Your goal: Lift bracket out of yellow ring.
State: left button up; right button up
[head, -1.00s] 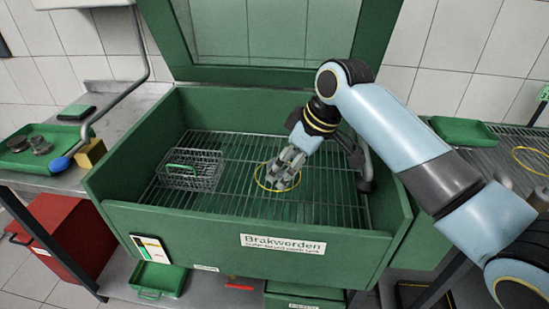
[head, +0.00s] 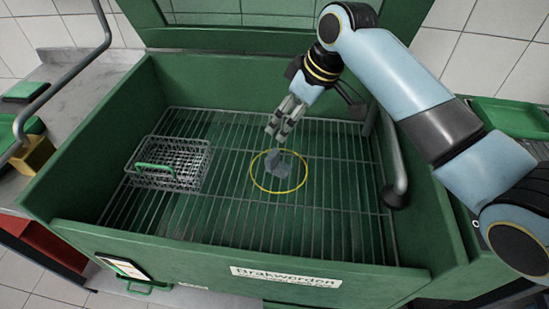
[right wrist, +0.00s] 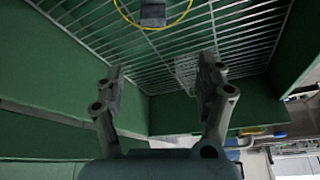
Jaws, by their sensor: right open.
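The bracket (head: 279,164) is a small grey-blue piece on the wire rack inside the green wash tank. It sits inside the thin yellow ring (head: 256,184), which lies on the rack. My right gripper (head: 276,135) is open and empty, above and just behind the bracket, apart from it as far as I can tell. In the right wrist view the open fingers (right wrist: 160,82) have nothing between them. The bracket (right wrist: 153,14) and part of the yellow ring (right wrist: 124,15) show at the top edge there. My left gripper is not in view.
A wire basket (head: 195,180) with a green handle stands on the rack at the left. The tank's green front wall (head: 150,235) and side walls surround the rack. A grey pipe (head: 393,160) hangs at the right. The rack around the ring is clear.

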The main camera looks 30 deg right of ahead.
jog(key=b, duration=0.6)
send_near(276, 156)
jog(key=x, duration=0.5)
jog(key=shift+a+f, duration=0.3)
jog(key=shift+a, duration=0.05)
jog(key=x, duration=0.1)
jog(key=b+x, duration=0.1)
jog(key=x, duration=0.3)
jog(key=shift+w+d+f, duration=0.15)
jog(key=shift+d+f, duration=0.05)
jog(key=shift+d, duration=0.05)
grip_shut()
jog(key=shift+r, duration=0.15)
